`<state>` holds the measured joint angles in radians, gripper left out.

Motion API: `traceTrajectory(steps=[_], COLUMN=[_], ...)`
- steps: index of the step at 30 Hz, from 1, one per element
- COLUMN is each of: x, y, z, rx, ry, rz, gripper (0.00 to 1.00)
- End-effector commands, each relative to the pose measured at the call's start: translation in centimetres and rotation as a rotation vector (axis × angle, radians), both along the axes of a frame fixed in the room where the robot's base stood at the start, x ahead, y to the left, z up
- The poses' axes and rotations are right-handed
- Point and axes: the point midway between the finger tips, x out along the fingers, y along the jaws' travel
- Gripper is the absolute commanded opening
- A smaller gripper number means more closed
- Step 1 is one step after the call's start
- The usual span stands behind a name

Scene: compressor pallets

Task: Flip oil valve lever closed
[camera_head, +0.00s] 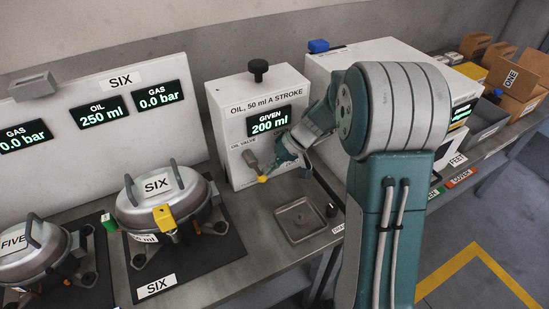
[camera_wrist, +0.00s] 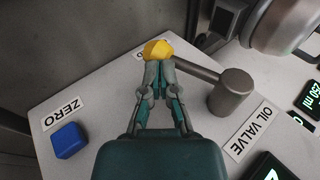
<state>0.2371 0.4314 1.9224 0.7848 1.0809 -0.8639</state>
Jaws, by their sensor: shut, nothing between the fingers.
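The oil unit (camera_head: 225,130) is a white box with an "OIL VALVE" label and a display reading GIVEN 200 ml. Its valve lever (camera_head: 251,161) is a grey bar on a round hub, pointing down with a yellow tip (camera_head: 262,179). In the wrist view the lever bar (camera_wrist: 198,73) runs from the hub to the yellow tip (camera_wrist: 157,49). My gripper (camera_wrist: 158,68) is shut and empty, its fingertips right at the yellow tip; I cannot tell whether they touch. In the head view my gripper (camera_head: 272,171) is just right of the tip.
A square drain tray (camera_head: 283,228) sits on the bench below the unit. A blue button (camera_wrist: 69,140) marked ZERO is on the panel. Pot SIX (camera_head: 150,208) stands left, beside pot FIVE (camera_head: 30,255). A panel above reads OIL 250 ml. Boxes (camera_head: 515,75) fill the bench at right.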

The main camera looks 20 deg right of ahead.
Motion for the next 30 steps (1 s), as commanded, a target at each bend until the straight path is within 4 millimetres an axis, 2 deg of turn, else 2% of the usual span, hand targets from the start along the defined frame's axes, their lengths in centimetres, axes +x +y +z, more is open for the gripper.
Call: traceTrajectory(steps=[9, 30], x=[-0.3, -0.4], y=[1.0, 1.8], z=[-1.0, -1.4], rx=[0.227, 0.224], ry=[0.048, 0.048], rz=[-0.002, 0.001], gripper=[0.0, 0.0])
